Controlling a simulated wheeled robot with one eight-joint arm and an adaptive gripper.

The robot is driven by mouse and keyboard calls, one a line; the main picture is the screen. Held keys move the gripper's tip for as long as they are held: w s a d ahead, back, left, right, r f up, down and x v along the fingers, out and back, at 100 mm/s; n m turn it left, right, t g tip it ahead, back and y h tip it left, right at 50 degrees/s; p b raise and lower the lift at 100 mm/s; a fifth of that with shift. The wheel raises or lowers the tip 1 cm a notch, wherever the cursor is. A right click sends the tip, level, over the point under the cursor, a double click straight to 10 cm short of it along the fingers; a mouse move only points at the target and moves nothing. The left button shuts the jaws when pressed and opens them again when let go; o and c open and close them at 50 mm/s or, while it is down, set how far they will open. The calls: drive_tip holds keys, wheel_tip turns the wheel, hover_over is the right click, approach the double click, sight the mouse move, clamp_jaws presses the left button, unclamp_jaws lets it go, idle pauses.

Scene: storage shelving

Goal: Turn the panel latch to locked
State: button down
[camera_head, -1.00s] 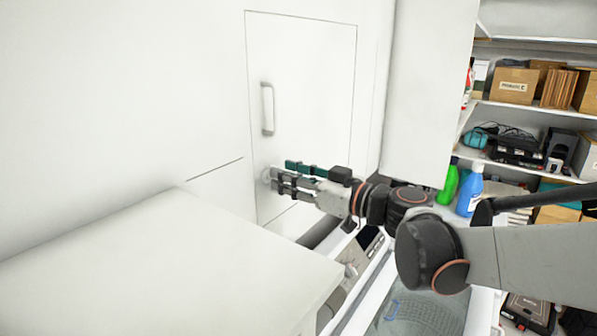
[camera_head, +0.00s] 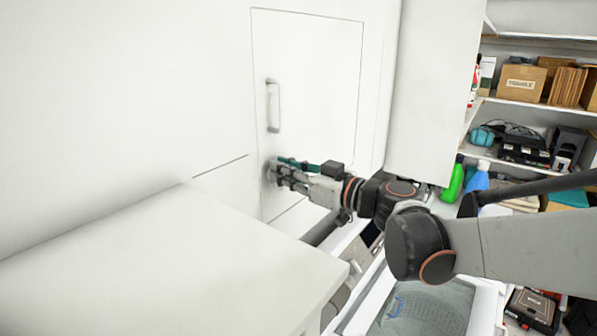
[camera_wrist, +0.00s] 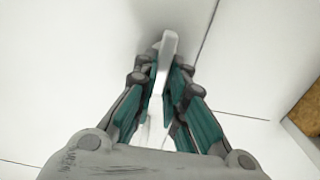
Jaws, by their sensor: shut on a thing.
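The panel (camera_head: 318,75) is a white upright door with a grey vertical handle (camera_head: 273,106) on its left side. The latch (camera_wrist: 166,48) is a pale, narrow lever seen in the wrist view, running up and down in that picture. My gripper (camera_head: 276,170) is at the panel's lower left, below the handle. In the wrist view my gripper (camera_wrist: 166,85) has its teal and grey fingers shut on the latch, one on each side. In the head view the fingers mostly hide the latch. I cannot tell the latch's exact turn from there.
A white table (camera_head: 170,265) stands in front at the lower left, close below my arm. Shelves at the right hold a cardboard box (camera_head: 521,84) and other goods. A green bottle (camera_head: 453,181) and a blue bottle (camera_head: 477,182) stand behind my arm.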

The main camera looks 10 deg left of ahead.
drive_tip(key=shift+w+d+f+m+b, duration=0.2)
drive_tip(key=shift+m+b, duration=0.75)
drive_tip(key=shift+m, duration=2)
drive_tip(key=shift+w+d+f+m+b, duration=0.2)
drive_tip(key=shift+m+b, duration=0.8)
drive_tip(key=shift+m, duration=2)
drive_tip(key=shift+w+f+m+b, duration=0.3)
drive_tip(key=shift+m+b, duration=0.65)
drive_tip(key=shift+m, duration=2)
drive_tip(key=shift+f, duration=0.1)
drive_tip(key=c, duration=1.7)
unclamp_jaws()
drive_tip(key=shift+o, duration=0.2)
drive_tip(key=shift+s+d, duration=0.1)
